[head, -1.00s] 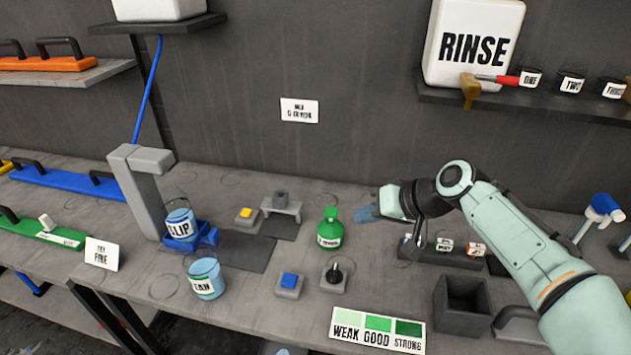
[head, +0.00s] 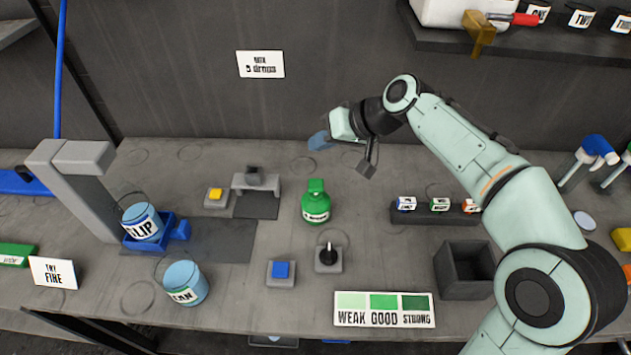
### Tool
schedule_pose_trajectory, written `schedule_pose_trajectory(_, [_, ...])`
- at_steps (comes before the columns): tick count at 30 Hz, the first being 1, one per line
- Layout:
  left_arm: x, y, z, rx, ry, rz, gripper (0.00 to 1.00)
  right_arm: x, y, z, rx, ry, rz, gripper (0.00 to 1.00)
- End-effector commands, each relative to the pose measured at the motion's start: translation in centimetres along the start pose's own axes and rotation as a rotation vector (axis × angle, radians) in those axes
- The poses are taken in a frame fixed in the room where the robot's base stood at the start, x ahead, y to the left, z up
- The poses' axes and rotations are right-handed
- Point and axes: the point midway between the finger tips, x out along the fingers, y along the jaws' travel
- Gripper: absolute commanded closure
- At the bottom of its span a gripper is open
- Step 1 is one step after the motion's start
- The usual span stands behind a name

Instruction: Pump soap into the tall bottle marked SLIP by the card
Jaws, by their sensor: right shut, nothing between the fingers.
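The blue translucent bottle marked SLIP (head: 141,223) stands in a blue cradle (head: 150,240) under the grey tap-like post (head: 85,180) at the left. A small white card (head: 260,64) on the back wall appears to read "5 drops" in its lower line. A green bottle (head: 316,206) with a green top stands mid-bench; its label is too small to read. My right gripper (head: 368,168) is shut and empty, in the air above and to the right of the green bottle, apart from it. My left gripper is out of view.
A second blue container (head: 185,283) stands at the front left. A blue button (head: 281,270), a black knob (head: 328,257), a yellow button (head: 216,196) and a small grey stand (head: 256,183) surround the green bottle. A WEAK/GOOD/STRONG card (head: 384,309) and an open grey box (head: 465,270) lie right.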

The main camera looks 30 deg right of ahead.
Motion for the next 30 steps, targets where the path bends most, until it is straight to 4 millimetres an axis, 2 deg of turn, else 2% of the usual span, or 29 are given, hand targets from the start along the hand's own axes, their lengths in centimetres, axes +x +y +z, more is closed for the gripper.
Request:
schedule_pose_trajectory(8, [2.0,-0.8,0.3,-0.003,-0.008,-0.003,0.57,1.8,1.3,1.4,0.001,-0.002,0.001,1.0])
schedule_pose_trajectory(18, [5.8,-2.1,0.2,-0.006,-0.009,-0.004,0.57,5.2,3.8,3.8,0.002,-0.002,0.0,1.0])
schedule_pose_trajectory(23, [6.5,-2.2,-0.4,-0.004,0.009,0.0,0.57,6.0,4.4,4.4,0.0,-0.002,0.0,1.0])
schedule_pose_trajectory(30, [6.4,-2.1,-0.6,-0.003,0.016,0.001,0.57,6.0,4.4,4.4,0.0,0.0,0.0,1.0])
